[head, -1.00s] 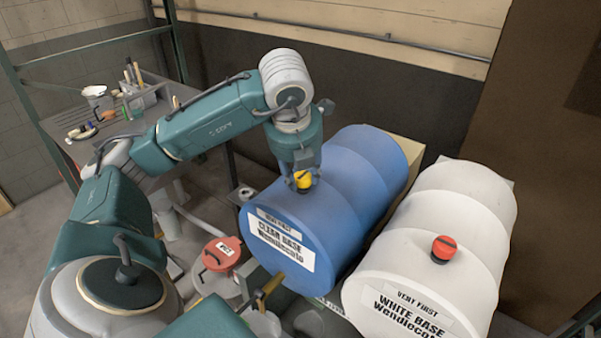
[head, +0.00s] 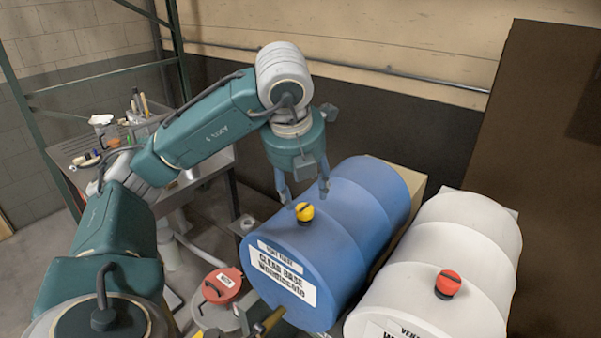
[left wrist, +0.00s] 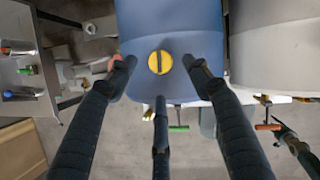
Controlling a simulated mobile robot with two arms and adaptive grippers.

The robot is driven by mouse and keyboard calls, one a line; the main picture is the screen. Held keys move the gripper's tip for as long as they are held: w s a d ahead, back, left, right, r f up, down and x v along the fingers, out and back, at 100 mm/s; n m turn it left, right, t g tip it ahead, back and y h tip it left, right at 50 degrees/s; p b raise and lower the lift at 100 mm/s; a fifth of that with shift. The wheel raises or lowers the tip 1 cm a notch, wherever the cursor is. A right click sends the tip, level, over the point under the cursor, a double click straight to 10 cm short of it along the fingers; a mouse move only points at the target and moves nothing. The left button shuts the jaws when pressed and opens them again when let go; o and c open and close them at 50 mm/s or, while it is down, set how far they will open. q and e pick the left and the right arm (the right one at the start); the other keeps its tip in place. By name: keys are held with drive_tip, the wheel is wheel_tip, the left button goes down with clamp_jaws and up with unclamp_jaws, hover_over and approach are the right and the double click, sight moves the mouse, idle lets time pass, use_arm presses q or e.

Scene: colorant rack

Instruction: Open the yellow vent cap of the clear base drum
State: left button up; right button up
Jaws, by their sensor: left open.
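The clear base drum (head: 350,232) is blue and lies on its side, with a white "CLEAR BASE" label on its front end. Its yellow vent cap (head: 305,211) sits on top near the front end. The cap has a dark slot, which runs up and down in the left wrist view (left wrist: 160,62). My left gripper (head: 304,196) is above the cap, its fingers spread open and apart from it. In the left wrist view the cap shows between the spread fingers.
A white drum (head: 450,240) with a red cap (head: 448,283) lies just right of the blue one. A container with a red lid (head: 221,285) stands below left. A grey workbench (head: 75,150) with small tools is at the left. A brown panel (head: 540,170) stands at the right.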

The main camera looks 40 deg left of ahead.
use_arm(q)
drive_tip(key=shift+v, duration=2.7)
drive_tip(key=shift+a, duration=0.1)
drive_tip(key=m+h+p, duration=0.1)
drive_tip(key=m+h, duration=0.4)
drive_tip(key=m, duration=0.9)
approach(304, 207)
drive_tip(key=shift+g, duration=0.3)
drive_tip(key=x, duration=0.8)
drive_tip(key=shift+w+f, duration=0.2)
drive_tip(key=shift+w, duration=0.1)
drive_tip(key=shift+c, duration=0.2)
